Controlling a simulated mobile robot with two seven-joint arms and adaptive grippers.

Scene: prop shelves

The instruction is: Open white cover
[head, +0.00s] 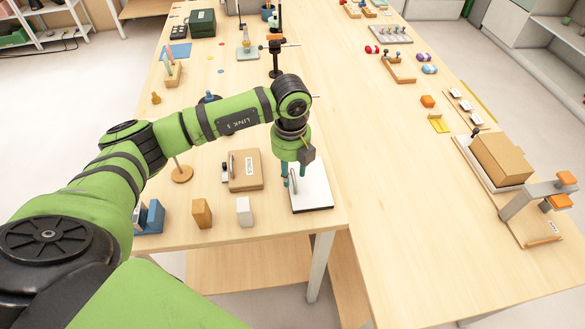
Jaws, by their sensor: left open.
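A flat white cover (318,192) lies near the front edge of the table's left part, with a dark rim along its front side. It looks closed and flat. A small pale upright piece, possibly its handle, shows at its left side. My left gripper (293,178) points down over the left part of the white cover, with its fingers open. The gripper and wrist hide the cover's back left part. I cannot tell whether the fingers touch the cover or the upright piece. My right gripper is out of view.
A wooden box with a label (246,170) stands left of the cover. A tan block (202,213) and a white block (244,211) stand near the front edge. A cardboard-coloured box (500,159) and a grey bracket (519,203) stand at right. The table's middle (390,190) is clear.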

